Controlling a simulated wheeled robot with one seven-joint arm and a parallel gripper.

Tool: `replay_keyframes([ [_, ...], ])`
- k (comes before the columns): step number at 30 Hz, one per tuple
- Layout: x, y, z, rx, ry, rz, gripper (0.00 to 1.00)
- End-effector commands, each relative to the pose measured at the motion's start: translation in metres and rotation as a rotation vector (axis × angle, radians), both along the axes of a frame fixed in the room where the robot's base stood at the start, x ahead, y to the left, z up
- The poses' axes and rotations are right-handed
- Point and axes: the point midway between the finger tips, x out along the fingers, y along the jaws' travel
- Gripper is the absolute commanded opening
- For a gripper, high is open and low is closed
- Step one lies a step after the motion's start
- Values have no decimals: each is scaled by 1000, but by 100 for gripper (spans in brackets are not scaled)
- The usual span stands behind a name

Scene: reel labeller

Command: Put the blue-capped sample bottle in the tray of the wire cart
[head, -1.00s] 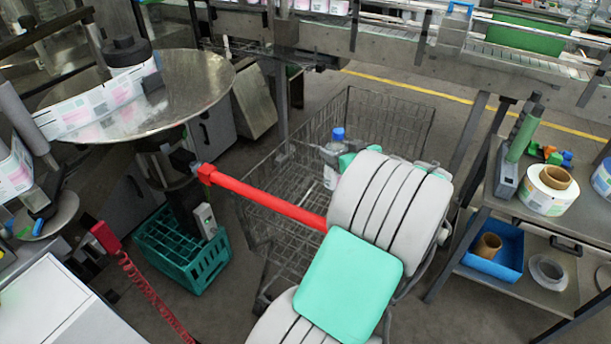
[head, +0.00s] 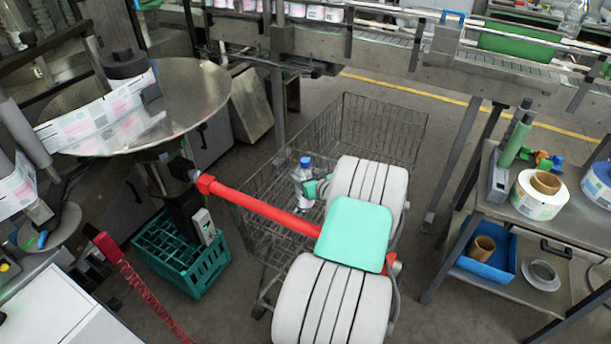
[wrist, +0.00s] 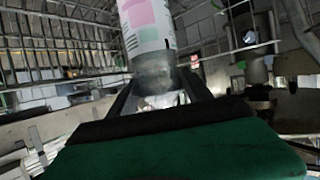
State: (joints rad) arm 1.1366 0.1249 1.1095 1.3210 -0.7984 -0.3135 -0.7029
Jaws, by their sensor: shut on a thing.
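The sample bottle (head: 304,188) is clear with a blue cap and stands roughly upright in the head view. My gripper (head: 311,190) is shut on it, partly hidden behind my arm. In the wrist view the bottle (wrist: 150,45), with a pink and white label, rises between the fingers of my gripper (wrist: 160,100). The wire cart (head: 385,125) is an open wire basket on wheels, around and below the bottle in the picture. My arm covers much of the cart, and I cannot make out its tray or the bottle's exact height over it.
A red bar (head: 260,208) crosses in front of the cart. A teal crate (head: 190,265) stands on the floor to the left. A shelf table (head: 530,215) with label rolls and a blue bin (head: 490,255) stands right. A conveyor (head: 400,50) runs behind.

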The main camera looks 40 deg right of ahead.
Motion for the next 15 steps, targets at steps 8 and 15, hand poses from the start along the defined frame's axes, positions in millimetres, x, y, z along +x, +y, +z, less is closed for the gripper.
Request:
replay_keyframes([
  [8, 0, 0, -2, 0, 0, 0, 71],
  [15, 0, 0, -2, 1, 0, 0, 80],
])
